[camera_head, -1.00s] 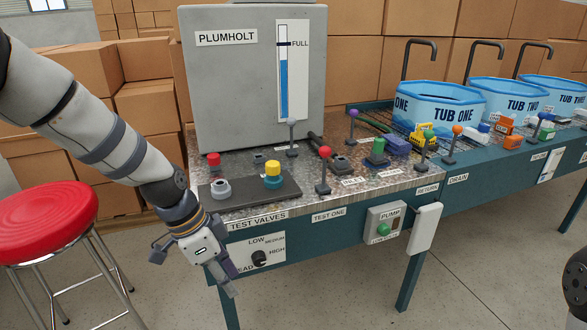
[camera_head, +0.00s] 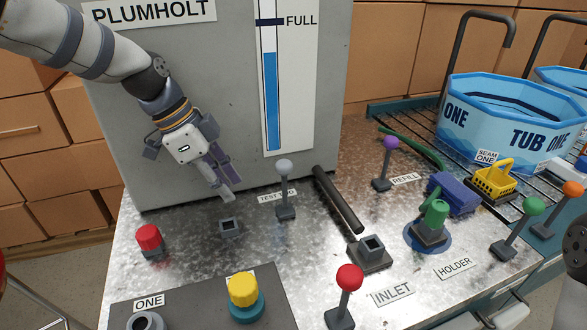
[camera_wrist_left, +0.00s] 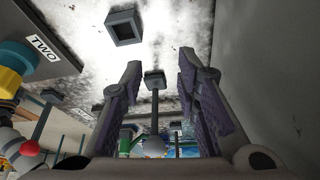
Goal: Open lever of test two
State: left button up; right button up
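The test two lever (camera_head: 285,189) stands on the metal worktop in front of the grey tank. It has a grey ball knob on a dark upright stem, and a partly covered label (camera_head: 276,197) beside it. My left gripper (camera_head: 229,194) is to the left of this lever, above the worktop, pointing down and toward it. In the left wrist view, my left gripper (camera_wrist_left: 160,66) is open and empty. The lever (camera_wrist_left: 154,115) shows in the gap between its fingers, apart from them as far as I can see. My right gripper is out of view.
The grey tank (camera_head: 120,110) stands close behind my left gripper. Around are a red-capped fitting (camera_head: 149,239), a square socket (camera_head: 231,229), a dark bar (camera_head: 338,200), a red-knobbed lever (camera_head: 346,290) and a purple-knobbed lever (camera_head: 388,160). The yellow-capped valve (camera_head: 243,290) is nearer.

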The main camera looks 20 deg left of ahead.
pick_arm(q)
send_over(283, 208)
jog(key=shift+w+f, duration=0.1)
jog(key=shift+w+d+f+b, duration=0.15)
jog(key=shift+d+f, duration=0.2)
jog(key=shift+f, duration=0.15)
jog(key=shift+w+d+f+b, duration=0.1)
jog(key=shift+d+f+b, duration=0.05)
jog(key=shift+d+f, duration=0.25)
jog(key=shift+w+f, duration=0.15)
jog(key=shift+f, duration=0.2)
grip_shut()
